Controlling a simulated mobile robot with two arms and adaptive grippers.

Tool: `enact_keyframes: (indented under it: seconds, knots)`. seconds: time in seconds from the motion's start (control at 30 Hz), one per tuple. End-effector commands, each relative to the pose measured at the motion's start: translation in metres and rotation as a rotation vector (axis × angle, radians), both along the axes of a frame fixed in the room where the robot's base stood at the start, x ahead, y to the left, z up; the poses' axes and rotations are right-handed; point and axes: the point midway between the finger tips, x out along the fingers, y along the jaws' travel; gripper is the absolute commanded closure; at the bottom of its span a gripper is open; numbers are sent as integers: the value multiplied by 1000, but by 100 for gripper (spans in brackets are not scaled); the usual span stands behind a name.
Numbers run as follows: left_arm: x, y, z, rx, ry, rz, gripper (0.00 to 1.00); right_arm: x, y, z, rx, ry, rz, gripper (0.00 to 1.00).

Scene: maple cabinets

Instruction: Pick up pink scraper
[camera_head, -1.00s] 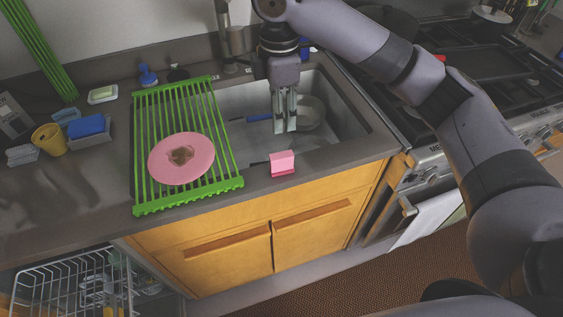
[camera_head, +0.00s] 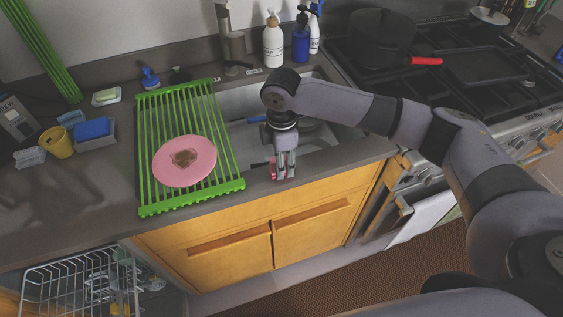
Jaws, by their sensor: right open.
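The pink scraper (camera_head: 273,168) stands on the front rim of the sink, to the right of the green drying rack. It is mostly hidden behind my right gripper (camera_head: 286,175), and only its left side shows as a pink strip. The right gripper points down with its fingers open at the scraper. I cannot tell whether the scraper is between the fingers or just behind them. My left gripper is not in view.
A green roll-up rack (camera_head: 148,190) holds a pink plate (camera_head: 185,161) with a brown stain. The sink (camera_head: 240,103) lies behind. Soap bottles (camera_head: 272,42) stand at the back. The stove (camera_head: 470,75) is at right, and an open dishwasher rack (camera_head: 75,275) is at lower left.

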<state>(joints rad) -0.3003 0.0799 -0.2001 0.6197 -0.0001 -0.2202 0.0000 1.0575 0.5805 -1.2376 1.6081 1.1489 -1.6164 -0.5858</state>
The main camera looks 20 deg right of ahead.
Motion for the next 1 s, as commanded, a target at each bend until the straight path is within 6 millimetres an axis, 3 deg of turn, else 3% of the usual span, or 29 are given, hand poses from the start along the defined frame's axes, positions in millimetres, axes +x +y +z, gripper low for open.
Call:
enact_keyframes:
  seconds: [0.3,0.9,1.0]
  knots:
    - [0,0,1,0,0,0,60,0,0,-6,-1,-1,1,59]
    - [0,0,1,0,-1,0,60,0,0,-6,-1,-1,1,99]
    - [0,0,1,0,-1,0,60,0,0,-6,-1,-1,1,100]
